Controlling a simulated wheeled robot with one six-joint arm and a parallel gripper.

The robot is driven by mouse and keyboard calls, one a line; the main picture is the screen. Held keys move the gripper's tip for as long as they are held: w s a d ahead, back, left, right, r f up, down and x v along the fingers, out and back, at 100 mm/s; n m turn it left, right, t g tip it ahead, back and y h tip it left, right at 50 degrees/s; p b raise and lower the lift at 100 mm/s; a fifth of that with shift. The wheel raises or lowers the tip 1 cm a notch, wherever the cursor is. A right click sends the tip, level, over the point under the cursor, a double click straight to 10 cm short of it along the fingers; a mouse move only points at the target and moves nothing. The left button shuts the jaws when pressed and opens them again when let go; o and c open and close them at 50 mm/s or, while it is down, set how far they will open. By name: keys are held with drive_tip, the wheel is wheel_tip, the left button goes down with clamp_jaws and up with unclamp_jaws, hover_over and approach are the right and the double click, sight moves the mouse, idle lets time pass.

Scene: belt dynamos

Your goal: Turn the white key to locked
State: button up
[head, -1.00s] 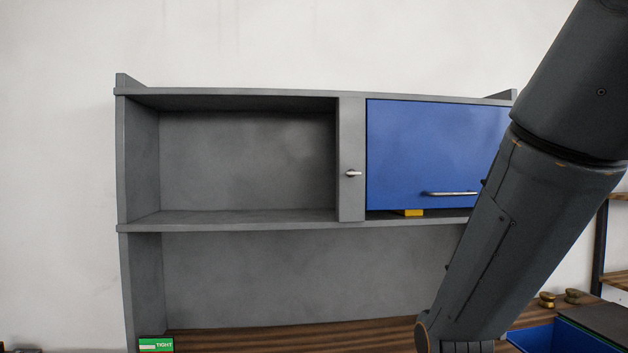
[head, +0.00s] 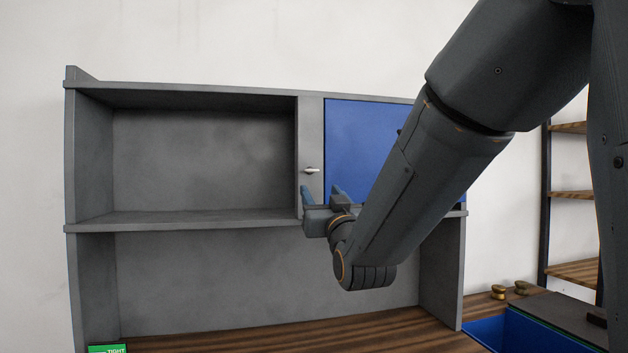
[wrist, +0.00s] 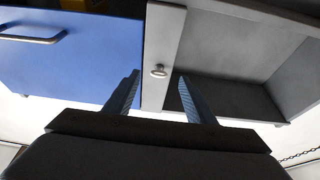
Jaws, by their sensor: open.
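The white key (head: 311,170) sits on the grey upright panel (head: 311,130) between the open shelf and the blue door. It looks roughly level, pointing sideways, in the head view. In the wrist view the key (wrist: 159,71) shows nearly end-on, above and between my fingertips. My gripper (head: 322,193) is open and empty, just below the key in the head view. In the wrist view my gripper (wrist: 156,82) has its two fingers spread on either side of the panel, apart from the key.
The blue door (head: 362,140) is partly hidden by my arm; its handle (wrist: 33,39) shows in the wrist view. The open shelf (head: 200,160) is empty. A green sign (head: 106,349) stands at lower left. A blue bin (head: 490,327) is at lower right.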

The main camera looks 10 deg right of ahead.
sight(312, 171)
drive_tip(key=p+x, duration=0.1)
drive_tip(key=x, duration=0.1)
drive_tip(key=r+x, duration=0.1)
drive_tip(key=x, duration=0.2)
drive_tip(key=p+x, duration=0.1)
drive_tip(key=x, duration=0.2)
drive_tip(key=shift+s+r+p, duration=0.3)
drive_tip(key=shift+p, duration=0.05)
drive_tip(key=c, duration=1)
